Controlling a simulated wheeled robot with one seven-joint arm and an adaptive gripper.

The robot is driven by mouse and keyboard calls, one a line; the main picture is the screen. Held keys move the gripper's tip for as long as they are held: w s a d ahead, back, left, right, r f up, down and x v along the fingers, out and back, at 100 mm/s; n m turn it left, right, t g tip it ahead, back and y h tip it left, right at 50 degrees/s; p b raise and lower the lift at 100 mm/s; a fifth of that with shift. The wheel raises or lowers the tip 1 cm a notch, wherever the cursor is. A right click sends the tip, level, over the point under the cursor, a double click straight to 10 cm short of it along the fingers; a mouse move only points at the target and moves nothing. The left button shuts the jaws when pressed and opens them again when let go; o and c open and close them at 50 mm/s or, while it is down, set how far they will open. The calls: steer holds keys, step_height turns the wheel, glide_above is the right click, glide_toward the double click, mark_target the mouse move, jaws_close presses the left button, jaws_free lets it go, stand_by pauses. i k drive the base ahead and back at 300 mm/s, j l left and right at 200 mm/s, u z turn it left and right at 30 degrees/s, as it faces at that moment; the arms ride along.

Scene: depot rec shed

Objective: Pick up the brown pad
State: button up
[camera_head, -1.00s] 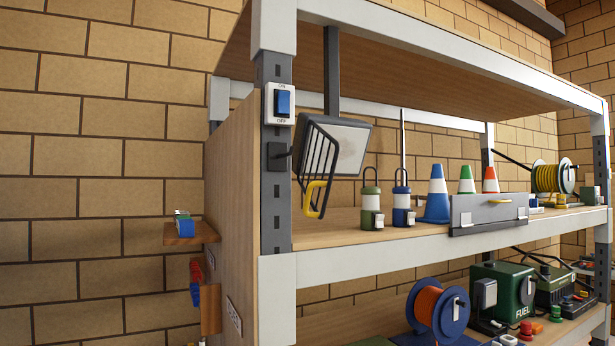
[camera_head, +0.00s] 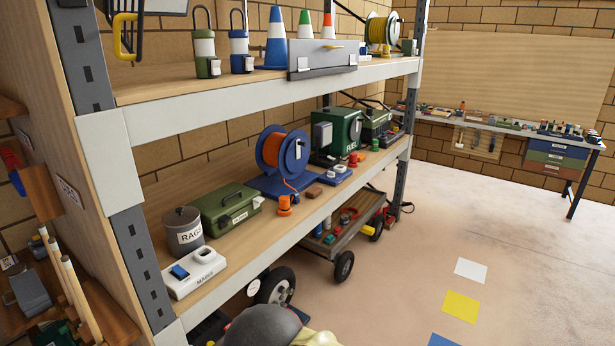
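A small brown block (camera_head: 313,191), which may be the brown pad, lies on the middle shelf board near its front edge. It is right of the orange plug-like piece (camera_head: 285,204) and in front of the blue reel with orange cord (camera_head: 284,152). It is too small to tell its exact shape. My gripper is not in view.
The shelf (camera_head: 240,222) also bears a green case (camera_head: 228,208), a RAGS tin (camera_head: 183,234), a white switch box (camera_head: 194,271) and a FUEL can (camera_head: 338,130). A cart (camera_head: 345,232) stands below. A dark rounded thing (camera_head: 262,328) is at the bottom edge. Open floor (camera_head: 520,240) lies right.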

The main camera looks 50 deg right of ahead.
mark_target(314, 191)
steer(key=z, duration=1.65)
steer(key=i+l+u, duration=0.3)
steer(key=i+l, duration=0.65)
steer(key=i, duration=0.55)
steer(key=i+l+u, duration=0.3)
steer(key=i+l, duration=1)
steer(key=i, duration=0.1)
